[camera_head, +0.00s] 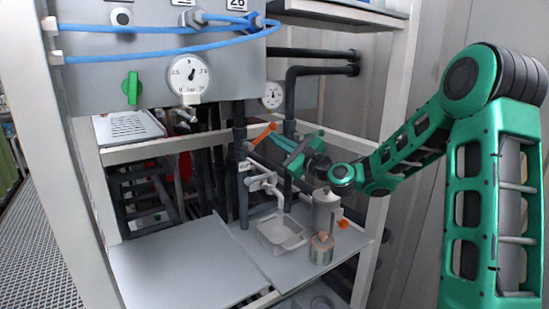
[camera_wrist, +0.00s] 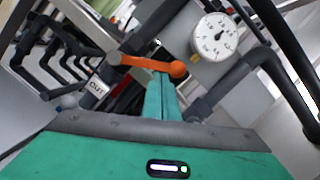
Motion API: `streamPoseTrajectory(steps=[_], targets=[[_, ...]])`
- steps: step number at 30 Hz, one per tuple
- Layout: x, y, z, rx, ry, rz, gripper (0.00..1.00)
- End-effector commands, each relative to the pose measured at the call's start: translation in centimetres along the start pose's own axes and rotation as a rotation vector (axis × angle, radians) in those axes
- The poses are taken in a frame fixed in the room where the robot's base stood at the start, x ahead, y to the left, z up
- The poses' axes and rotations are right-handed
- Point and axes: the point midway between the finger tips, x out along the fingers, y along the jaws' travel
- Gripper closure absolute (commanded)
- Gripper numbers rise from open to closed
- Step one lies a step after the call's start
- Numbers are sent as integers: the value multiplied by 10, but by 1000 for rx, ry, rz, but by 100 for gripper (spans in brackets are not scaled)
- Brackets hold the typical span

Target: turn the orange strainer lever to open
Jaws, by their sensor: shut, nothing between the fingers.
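An orange lever (camera_head: 263,133) sits on a dark vertical pipe, slanting up to the right in the head view. In the wrist view the lever (camera_wrist: 145,64) runs across the picture, from a pivot at the left to a rounded end at the right. My gripper (camera_head: 280,141) is beside the lever, on its right in the head view. In the wrist view its fingers (camera_wrist: 161,84) are closed together with nothing between them. Their tips overlap the lever near its rounded end; I cannot tell whether they touch it.
A round gauge (camera_wrist: 215,36) and dark pipes (camera_wrist: 240,75) stand close to the lever. Below are a clear tray (camera_head: 282,234), a grey canister (camera_head: 325,212) and a small jar (camera_head: 321,250) on the shelf. The shelf's left part (camera_head: 185,270) is bare.

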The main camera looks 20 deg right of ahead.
Motion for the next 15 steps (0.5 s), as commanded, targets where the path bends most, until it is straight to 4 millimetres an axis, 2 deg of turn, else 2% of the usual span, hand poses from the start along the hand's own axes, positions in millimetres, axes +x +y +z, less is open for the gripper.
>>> streamPoseTrajectory(steps=[15], targets=[[10, -5, 40, -480, -3, 119, 100]])
